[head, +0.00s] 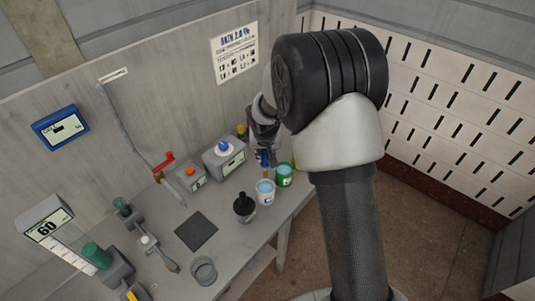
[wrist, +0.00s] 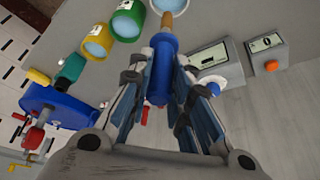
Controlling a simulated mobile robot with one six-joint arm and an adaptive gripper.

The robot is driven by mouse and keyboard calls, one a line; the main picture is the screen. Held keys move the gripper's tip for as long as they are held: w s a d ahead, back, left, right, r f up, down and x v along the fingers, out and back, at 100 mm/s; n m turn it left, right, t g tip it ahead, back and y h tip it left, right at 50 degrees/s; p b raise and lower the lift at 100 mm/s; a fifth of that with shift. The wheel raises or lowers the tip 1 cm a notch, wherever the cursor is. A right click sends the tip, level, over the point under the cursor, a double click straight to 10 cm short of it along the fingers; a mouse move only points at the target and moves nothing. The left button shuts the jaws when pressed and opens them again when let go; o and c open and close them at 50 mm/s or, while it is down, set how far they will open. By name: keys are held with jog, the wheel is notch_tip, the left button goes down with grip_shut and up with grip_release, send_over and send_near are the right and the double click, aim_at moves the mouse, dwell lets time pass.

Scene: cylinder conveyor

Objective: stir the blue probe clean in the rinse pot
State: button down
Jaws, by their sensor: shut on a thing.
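My gripper (wrist: 157,92) is shut on the blue probe (wrist: 163,65), around its blue handle, in the wrist view. The probe's tan tip (wrist: 167,21) points away from the gripper, at the near rim of a white pot (wrist: 153,3) cut by the top edge. In the head view, my gripper (head: 264,145) is partly hidden by my arm, and the blue probe (head: 265,158) hangs below it, above and behind the white pot (head: 266,198). This pot holds pale blue liquid. I cannot read which pot is the rinse pot.
A green pot (head: 284,176) stands right of the white pot, and a yellow pot (wrist: 96,50) beyond it. A grey box with a blue knob (head: 224,147) is behind. A dark mat (head: 196,232) lies on the bench.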

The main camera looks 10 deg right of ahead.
jog(key=shift+f+b, duration=0.1)
jog(key=shift+b, duration=0.35)
jog(key=b, duration=0.5)
send_over(266, 172)
jog(key=f, duration=0.4)
jog(key=shift+w+f, duration=0.25)
jog(key=shift+w, duration=0.05)
dwell(0.9)
jog(key=shift+f+b, duration=3.55)
jog(key=shift+b, duration=0.05)
jog(key=shift+r, duration=0.1)
